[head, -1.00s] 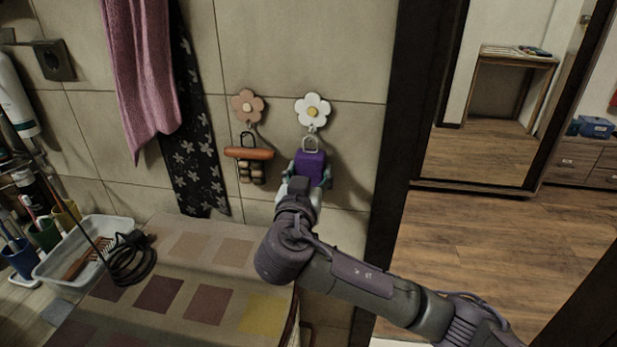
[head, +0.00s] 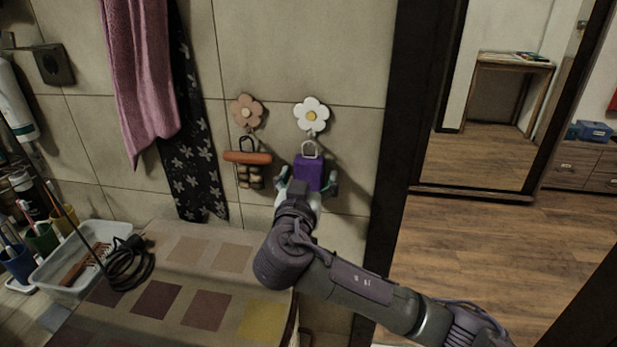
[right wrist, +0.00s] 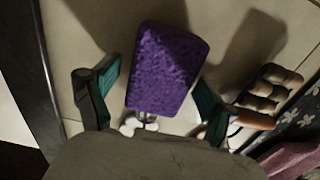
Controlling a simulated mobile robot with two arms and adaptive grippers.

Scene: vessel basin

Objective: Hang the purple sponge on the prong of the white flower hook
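The purple sponge (head: 309,173) hangs upright below the white flower hook (head: 312,112) on the tiled wall. Its pale loop (head: 309,148) reaches up to the hook's prong and appears to be on it. My right gripper (head: 307,178) is open, with one teal finger on each side of the sponge. In the right wrist view the sponge (right wrist: 168,68) sits between the parted fingers of the gripper (right wrist: 158,80), with a clear gap on the left. Part of the white flower (right wrist: 140,123) shows beyond it. My left gripper is not in view.
A pink towel (head: 142,85) and dark floral cloth (head: 196,165) hang further left. A patterned surface (head: 205,268) with a white tray (head: 102,232) lies below. A dark door frame (head: 395,160) stands right.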

